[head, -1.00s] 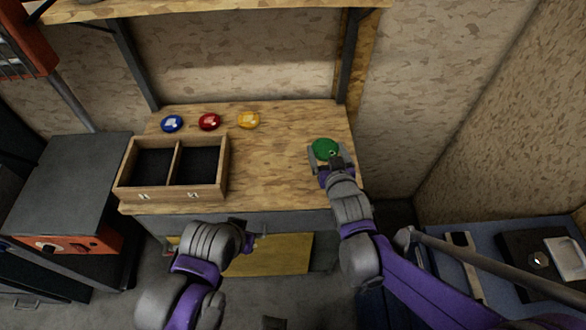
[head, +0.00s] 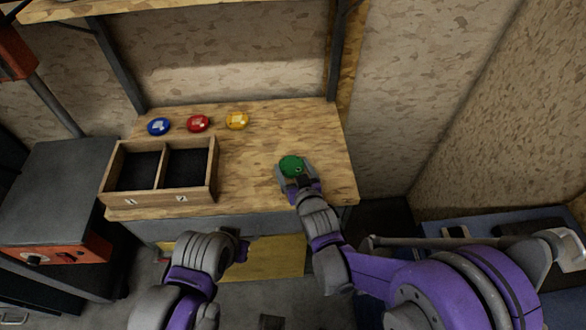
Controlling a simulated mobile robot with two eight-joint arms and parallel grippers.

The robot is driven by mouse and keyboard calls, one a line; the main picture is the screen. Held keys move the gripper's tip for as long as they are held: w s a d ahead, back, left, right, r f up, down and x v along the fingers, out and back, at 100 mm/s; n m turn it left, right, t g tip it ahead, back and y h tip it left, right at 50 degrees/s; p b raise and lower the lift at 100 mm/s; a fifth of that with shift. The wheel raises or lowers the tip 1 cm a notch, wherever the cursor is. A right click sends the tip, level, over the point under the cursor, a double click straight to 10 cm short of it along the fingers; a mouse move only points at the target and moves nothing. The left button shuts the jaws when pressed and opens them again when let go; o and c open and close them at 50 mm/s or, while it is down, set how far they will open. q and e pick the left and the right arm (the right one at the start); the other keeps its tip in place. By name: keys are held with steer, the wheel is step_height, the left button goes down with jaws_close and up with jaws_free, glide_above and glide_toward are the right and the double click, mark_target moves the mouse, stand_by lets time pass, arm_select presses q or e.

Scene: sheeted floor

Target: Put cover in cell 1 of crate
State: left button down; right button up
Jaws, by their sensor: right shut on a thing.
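The green cover (head: 291,166) is round and held in my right gripper (head: 296,174), which is shut on it above the right part of the bench. The wooden crate (head: 190,197) stands at the bench's left. It has two dark, empty cells: cell 1 (head: 137,171) on the left and cell 2 (head: 186,167) on the right, marked on the front wall. My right gripper is to the right of the crate. My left gripper (head: 243,252) hangs in front of the bench, below its edge. Its fingers are too small to tell open from shut.
Blue (head: 158,126), red (head: 198,123) and yellow (head: 237,121) round pieces lie in a row behind the crate. The wooden bench top (head: 255,190) is clear between the crate and my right gripper. A dark cabinet (head: 62,190) stands left of the bench.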

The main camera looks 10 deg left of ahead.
steer(key=shift+f, duration=0.15)
steer(key=o, duration=1.3)
steer(key=shift+o, duration=0.2)
steer(key=shift+s+d+r, duration=0.1)
steer(key=shift+s+r, duration=0.15)
steer(key=shift+r, duration=0.05)
steer(key=v, duration=1.1)
steer(key=shift+s, duration=0.2)
